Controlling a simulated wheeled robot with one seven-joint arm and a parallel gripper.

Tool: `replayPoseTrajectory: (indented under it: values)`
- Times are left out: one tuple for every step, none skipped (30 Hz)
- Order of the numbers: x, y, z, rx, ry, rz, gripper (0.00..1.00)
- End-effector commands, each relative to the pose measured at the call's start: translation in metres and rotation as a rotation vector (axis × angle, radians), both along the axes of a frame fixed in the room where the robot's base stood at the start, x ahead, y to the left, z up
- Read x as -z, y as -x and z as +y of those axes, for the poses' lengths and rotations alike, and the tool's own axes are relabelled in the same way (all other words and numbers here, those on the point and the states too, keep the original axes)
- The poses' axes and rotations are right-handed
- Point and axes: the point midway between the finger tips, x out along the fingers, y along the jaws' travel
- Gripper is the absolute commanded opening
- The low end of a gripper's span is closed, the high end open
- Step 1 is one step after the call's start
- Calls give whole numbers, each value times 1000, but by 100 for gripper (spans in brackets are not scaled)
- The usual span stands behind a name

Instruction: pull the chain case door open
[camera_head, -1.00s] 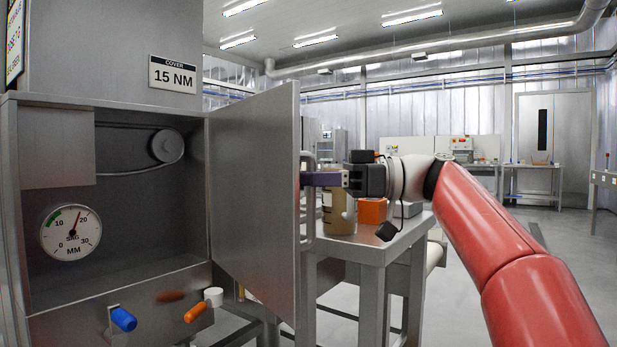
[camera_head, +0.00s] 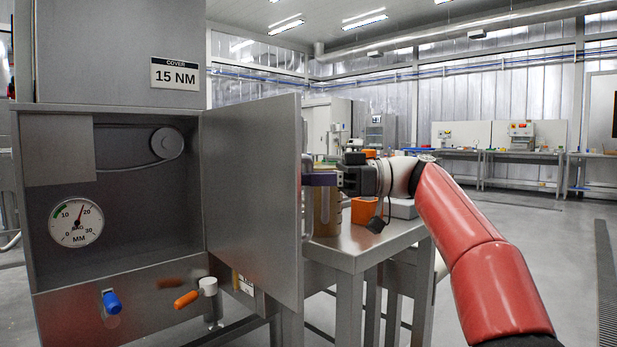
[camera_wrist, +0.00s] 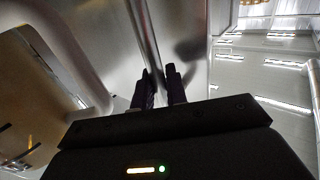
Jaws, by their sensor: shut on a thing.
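The chain case door (camera_head: 252,200) is a grey metal panel, swung well open on its hinge at the right side of the case (camera_head: 110,280). A vertical bar handle (camera_head: 305,215) runs along its free edge. My gripper (camera_head: 318,179) has purple fingers and is shut on this handle, partly hidden behind the door edge. In the wrist view my dark fingers (camera_wrist: 160,88) are close together at the metal bar. Inside the case a chain runs round a sprocket (camera_head: 166,143), and a SAG dial (camera_head: 76,222) in millimetres shows.
A metal table (camera_head: 360,250) stands right behind the door, bearing a tan container (camera_head: 327,212) and an orange bin (camera_head: 366,210). Open floor lies to the right.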

Motion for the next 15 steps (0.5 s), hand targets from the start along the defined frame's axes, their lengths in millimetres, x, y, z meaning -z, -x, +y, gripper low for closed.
replayPoseTrajectory:
  values:
    - [0, -1, 1, 1, -3, 2, 0]
    - [0, -1, 1, 1, -3, 2, 0]
    - [0, -1, 1, 1, -3, 2, 0]
    - [0, -1, 1, 1, -2, 2, 0]
    - [0, -1, 1, 1, -2, 3, 0]
    - [0, -1, 1, 1, -2, 3, 16]
    - [0, -1, 1, 1, -2, 3, 19]
    - [0, -1, 1, 1, -2, 3, 23]
    - [0, -1, 1, 1, -2, 3, 29]
    - [0, -1, 1, 1, -2, 2, 32]
    - [0, -1, 1, 1, -1, 2, 32]
    - [0, -1, 1, 0, -1, 2, 32]
    - [0, 0, 1, 0, -1, 2, 32]
    - [0, 0, 1, 0, -1, 2, 32]
    - [0, 0, 1, 0, -1, 1, 32]
